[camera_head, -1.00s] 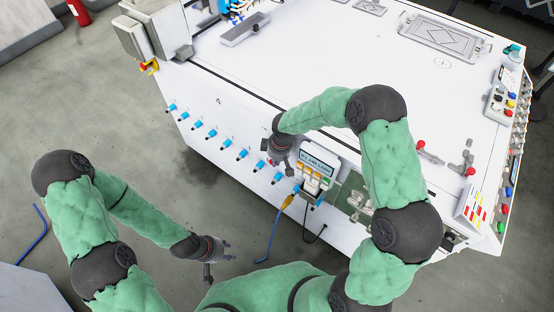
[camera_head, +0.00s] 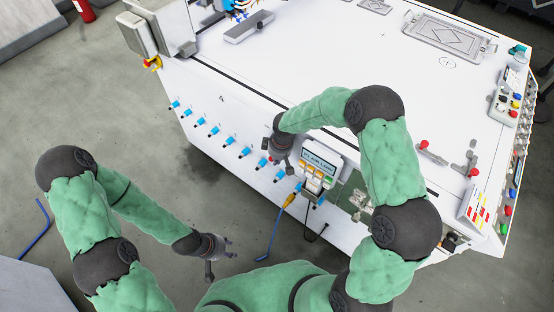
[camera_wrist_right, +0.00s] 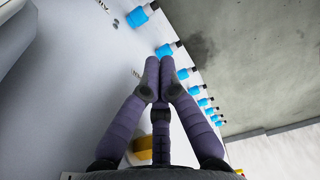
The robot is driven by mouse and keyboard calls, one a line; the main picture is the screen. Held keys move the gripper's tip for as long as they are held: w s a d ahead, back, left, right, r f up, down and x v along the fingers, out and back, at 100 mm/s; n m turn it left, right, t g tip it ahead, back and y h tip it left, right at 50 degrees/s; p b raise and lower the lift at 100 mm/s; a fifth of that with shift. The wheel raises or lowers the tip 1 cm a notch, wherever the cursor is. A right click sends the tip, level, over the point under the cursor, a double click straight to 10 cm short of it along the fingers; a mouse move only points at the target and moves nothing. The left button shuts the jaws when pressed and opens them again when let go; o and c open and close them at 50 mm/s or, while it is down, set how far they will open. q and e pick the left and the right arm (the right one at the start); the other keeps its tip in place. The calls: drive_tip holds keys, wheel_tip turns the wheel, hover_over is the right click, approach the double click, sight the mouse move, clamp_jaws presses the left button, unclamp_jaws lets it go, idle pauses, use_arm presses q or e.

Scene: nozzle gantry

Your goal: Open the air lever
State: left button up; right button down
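I cannot tell for certain which part is the air lever. A yellow-orange fitting (camera_head: 289,201) with a blue hose hangs on the white machine's front side, below a small panel (camera_head: 319,162) labelled with "AIR". A row of blue fittings (camera_head: 229,142) runs along that side; several also show in the right wrist view (camera_wrist_right: 168,49). My right gripper (camera_head: 283,166) is at this side, just left of the panel. In the right wrist view its fingertips (camera_wrist_right: 160,68) are together, with nothing visible between them. My left gripper (camera_head: 228,254) hangs over the floor, fingers spread, empty.
The white machine top (camera_head: 330,70) is mostly clear. Red-knobbed parts (camera_head: 423,146) and a control strip with coloured buttons (camera_head: 510,110) are at the right. A grey metal box (camera_head: 147,33) stands at the far left corner. Open grey floor (camera_head: 100,120) lies left.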

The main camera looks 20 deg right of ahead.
wheel_tip(320, 180, up, 12)
drive_tip(key=s+d, duration=0.1)
drive_tip(key=shift+s, duration=0.2)
idle(0.3)
drive_tip(key=shift+f, duration=0.1)
idle(0.4)
